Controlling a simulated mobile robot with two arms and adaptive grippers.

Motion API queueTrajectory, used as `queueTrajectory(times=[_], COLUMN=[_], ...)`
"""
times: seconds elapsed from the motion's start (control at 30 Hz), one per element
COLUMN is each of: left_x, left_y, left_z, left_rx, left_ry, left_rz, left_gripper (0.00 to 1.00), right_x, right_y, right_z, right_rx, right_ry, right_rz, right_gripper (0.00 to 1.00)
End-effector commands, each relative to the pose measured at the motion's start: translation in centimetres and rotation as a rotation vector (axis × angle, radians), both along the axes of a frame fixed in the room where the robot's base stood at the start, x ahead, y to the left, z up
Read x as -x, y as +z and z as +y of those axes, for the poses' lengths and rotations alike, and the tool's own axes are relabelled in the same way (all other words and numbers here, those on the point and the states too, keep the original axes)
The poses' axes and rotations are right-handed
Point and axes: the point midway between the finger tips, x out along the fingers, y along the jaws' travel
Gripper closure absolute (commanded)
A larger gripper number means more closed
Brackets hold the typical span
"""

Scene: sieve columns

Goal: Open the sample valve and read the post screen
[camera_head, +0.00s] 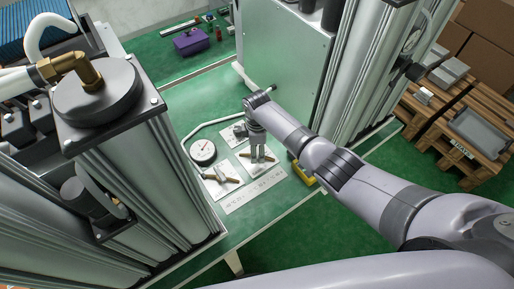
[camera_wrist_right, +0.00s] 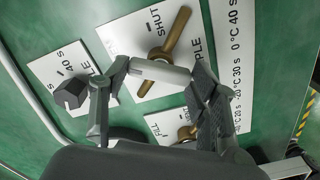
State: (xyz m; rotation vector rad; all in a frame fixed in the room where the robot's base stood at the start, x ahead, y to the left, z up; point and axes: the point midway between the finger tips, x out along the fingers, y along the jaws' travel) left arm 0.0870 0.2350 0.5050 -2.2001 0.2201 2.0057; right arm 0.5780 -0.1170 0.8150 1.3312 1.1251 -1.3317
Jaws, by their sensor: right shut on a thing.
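My right gripper (camera_head: 256,159) reaches down to a white plate in the middle of the bench in the head view. In the right wrist view its two fingers (camera_wrist_right: 160,75) close on the ends of a pale cylinder (camera_wrist_right: 160,72). The fingers hide part of the plate. I cannot make out a post screen. My left gripper is not in view.
A round dial gauge (camera_head: 203,151), a FILL plate with a brass lever (camera_wrist_right: 187,133) and a dark knob (camera_wrist_right: 69,95) surround the valve. A printed strip (camera_head: 255,193) runs along the front. Tall metal columns (camera_head: 95,190) stand left, a green cabinet (camera_head: 280,60) behind.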

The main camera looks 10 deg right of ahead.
Motion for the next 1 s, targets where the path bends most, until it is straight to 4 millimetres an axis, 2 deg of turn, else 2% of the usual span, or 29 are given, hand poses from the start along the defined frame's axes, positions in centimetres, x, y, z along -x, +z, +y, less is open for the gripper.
queueTrajectory(times=[0.5, 1.0], left_x=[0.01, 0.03], left_y=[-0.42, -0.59], left_z=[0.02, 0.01], left_rx=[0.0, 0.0], left_ry=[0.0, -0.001], left_rz=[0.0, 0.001], left_gripper=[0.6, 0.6], right_x=[-0.06, -0.07], right_y=[0.0, 0.08], right_z=[-0.02, 0.03], right_rx=[0.0, -0.001], right_ry=[0.424, 0.571], right_rz=[-0.001, -0.002], right_gripper=[0.73, 0.73])
